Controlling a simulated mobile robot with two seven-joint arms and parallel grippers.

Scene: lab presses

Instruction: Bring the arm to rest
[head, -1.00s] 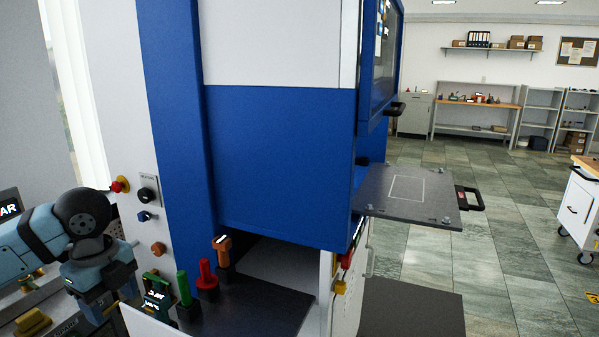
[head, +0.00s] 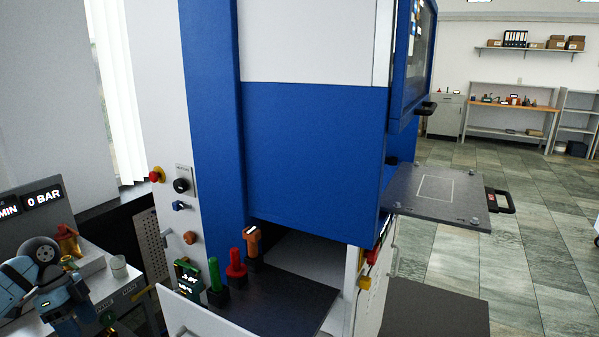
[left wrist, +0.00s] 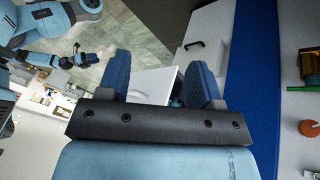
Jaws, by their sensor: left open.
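My left arm (head: 38,280) shows at the lower left of the head view, folded low beside the bench with the pressure display. In the left wrist view my left gripper (left wrist: 160,78) has its two blue fingers spread apart, with nothing held between them. A white panel and part of the floor show beyond the fingers. Another blue arm of mine with a dark end (left wrist: 76,57) shows at the upper left of the left wrist view; its jaws are too small to read. My right gripper does not show in the head view.
A tall blue and white press (head: 315,150) fills the middle. A dark shelf (head: 280,298) holds green, red and orange handled tools. A grey plate (head: 410,185) juts out at the right. Open tiled floor lies at the right.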

